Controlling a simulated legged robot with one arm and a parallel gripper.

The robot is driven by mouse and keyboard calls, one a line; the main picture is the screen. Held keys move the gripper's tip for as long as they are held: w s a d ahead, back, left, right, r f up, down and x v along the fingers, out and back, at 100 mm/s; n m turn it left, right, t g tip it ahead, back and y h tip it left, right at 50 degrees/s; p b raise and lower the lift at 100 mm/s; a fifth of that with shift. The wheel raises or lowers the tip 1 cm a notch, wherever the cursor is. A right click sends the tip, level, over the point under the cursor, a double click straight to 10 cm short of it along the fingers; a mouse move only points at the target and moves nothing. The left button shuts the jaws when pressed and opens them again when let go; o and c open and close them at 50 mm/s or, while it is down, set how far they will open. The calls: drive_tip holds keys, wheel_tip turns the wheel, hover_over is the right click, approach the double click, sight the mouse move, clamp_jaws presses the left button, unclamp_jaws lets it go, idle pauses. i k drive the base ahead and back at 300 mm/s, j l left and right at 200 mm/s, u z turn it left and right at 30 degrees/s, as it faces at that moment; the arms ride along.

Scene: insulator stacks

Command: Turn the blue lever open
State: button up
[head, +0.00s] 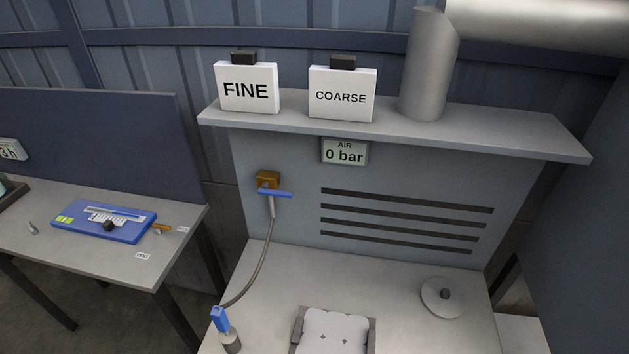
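The blue lever (276,193) sits on a brass-coloured valve block (267,179) on the grey back panel of the bench. The lever lies roughly horizontal, crosswise to the hose fitting below it. A grey hose (262,262) runs from the valve down to a blue-topped tool (221,320) on the bench at the lower left. My gripper is not in view.
A shelf (470,130) juts out above the panel, with "FINE" (246,88) and "COARSE" (342,94) signs. On the bench are a fixture with a pale pad (335,334) and a round disc (444,297). A side table (80,250) stands left. Space before the lever looks clear.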

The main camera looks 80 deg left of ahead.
sight(263, 190)
drive_tip(key=u, duration=2.95)
drive_tip(key=j+u, duration=0.35)
drive_tip(key=l, duration=0.15)
